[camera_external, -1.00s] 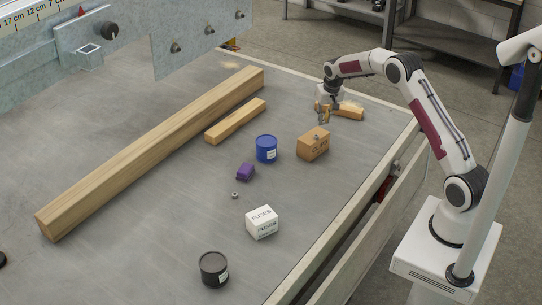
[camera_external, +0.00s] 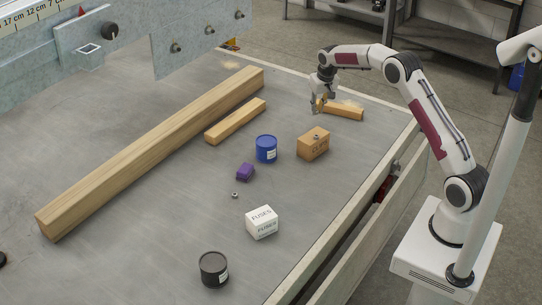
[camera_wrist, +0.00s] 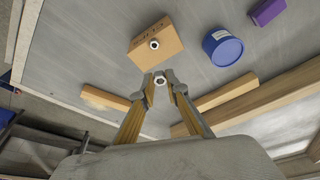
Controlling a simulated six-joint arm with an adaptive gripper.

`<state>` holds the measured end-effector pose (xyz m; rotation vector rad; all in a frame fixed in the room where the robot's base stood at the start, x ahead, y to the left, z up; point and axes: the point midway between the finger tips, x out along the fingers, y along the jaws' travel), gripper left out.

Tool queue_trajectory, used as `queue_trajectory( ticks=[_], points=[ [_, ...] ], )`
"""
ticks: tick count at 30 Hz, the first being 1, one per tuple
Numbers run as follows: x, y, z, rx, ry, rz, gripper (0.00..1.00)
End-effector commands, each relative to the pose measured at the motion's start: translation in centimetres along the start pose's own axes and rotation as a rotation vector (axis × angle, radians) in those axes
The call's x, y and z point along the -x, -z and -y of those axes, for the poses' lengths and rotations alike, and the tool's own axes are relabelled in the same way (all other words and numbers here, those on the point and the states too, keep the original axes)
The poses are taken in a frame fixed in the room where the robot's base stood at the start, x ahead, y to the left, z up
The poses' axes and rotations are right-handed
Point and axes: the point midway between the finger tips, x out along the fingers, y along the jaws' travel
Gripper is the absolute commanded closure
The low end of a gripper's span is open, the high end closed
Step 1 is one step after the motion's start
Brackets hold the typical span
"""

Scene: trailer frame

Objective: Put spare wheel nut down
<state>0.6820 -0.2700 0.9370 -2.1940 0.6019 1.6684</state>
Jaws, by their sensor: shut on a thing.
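My gripper (camera_external: 316,108) is above the table, beyond the cardboard box and close to a short wood block. In the wrist view my gripper (camera_wrist: 162,77) is shut on a wheel nut (camera_wrist: 160,82), a small metal ring between the fingertips. The held nut is too small to make out in the external view. A second nut (camera_external: 316,137) sits on top of the cardboard box (camera_external: 312,148); it also shows in the wrist view (camera_wrist: 154,44). A third nut (camera_external: 235,195) lies on the grey table near the purple block.
Around are a blue can (camera_external: 266,149), purple block (camera_external: 245,172), white fuses box (camera_external: 262,222) and black can (camera_external: 214,269). Wood pieces are a long beam (camera_external: 150,150), a short beam (camera_external: 236,121) and a small block (camera_external: 344,111).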

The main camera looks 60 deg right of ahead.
Motion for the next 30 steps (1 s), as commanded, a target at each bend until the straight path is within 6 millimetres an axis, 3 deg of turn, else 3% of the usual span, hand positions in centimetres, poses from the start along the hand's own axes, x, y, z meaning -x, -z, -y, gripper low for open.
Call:
queue_trajectory(
  ticks=[11,21,30],
  points=[
    [-0.4,-0.1,0.0,0.0,0.0,0.001,1.0],
    [-4.0,-1.1,0.0,0.001,-0.001,0.002,1.0],
    [-4.8,-1.3,0.0,0.001,0.0,0.0,1.0]
  ],
)
